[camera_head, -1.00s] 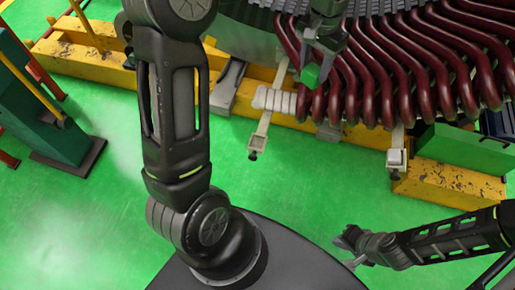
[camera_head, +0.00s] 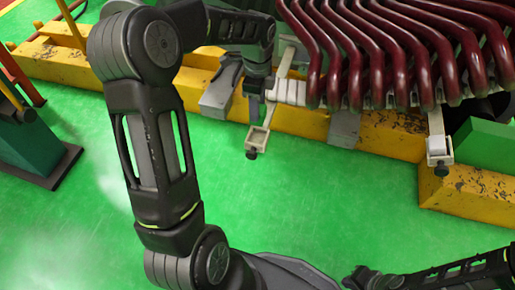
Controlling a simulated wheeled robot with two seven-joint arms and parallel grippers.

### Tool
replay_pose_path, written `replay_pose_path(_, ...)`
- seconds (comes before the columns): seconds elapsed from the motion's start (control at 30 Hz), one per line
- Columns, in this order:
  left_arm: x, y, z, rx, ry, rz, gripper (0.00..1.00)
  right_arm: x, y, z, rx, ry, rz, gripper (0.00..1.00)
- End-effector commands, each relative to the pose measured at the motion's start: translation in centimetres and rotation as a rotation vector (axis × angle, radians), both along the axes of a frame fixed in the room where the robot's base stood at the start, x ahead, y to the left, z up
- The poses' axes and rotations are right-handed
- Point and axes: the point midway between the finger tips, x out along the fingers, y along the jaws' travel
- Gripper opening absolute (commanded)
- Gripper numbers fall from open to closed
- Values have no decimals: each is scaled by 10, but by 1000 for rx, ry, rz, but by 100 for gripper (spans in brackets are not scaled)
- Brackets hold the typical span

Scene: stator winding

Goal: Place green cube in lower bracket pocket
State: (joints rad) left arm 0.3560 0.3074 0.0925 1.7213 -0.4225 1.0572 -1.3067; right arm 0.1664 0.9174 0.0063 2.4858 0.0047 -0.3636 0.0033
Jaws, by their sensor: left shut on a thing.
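My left gripper (camera_head: 256,106) points down just above a pale bracket (camera_head: 270,118) that hangs from the coils. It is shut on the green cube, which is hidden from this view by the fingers. The bracket's lower pocket (camera_head: 257,138) is a small square frame, just below the fingertips in the picture; no cube shows in it. I cannot tell the height gap between gripper and pocket. My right gripper (camera_head: 358,279) is at the bottom edge, far from the bracket, and its jaws are not clear.
Dark red coils (camera_head: 390,60) fill the upper right. A second bracket (camera_head: 437,125) at the right holds a whitish block in its pocket. A worn yellow beam (camera_head: 385,136) runs behind the brackets. A green box (camera_head: 485,145) stands at the right. Green floor in front is clear.

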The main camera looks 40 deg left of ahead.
Motion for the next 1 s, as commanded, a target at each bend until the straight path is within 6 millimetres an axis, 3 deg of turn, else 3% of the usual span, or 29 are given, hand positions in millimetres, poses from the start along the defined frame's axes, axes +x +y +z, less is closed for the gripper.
replay_pose_path(0.33, 0, 0, -3, 0, 1, -1, 3, 0, 0, -1, 0, -1, 0, 0)
replay_pose_path(0.67, 0, 0, -49, 1, 1, -2, 3, 4, -1, -20, -4, -9, -7, 0)
replay_pose_path(1.0, 0, 0, -51, 0, 0, -1, 3, 4, -1, -21, -3, -10, -6, 0)
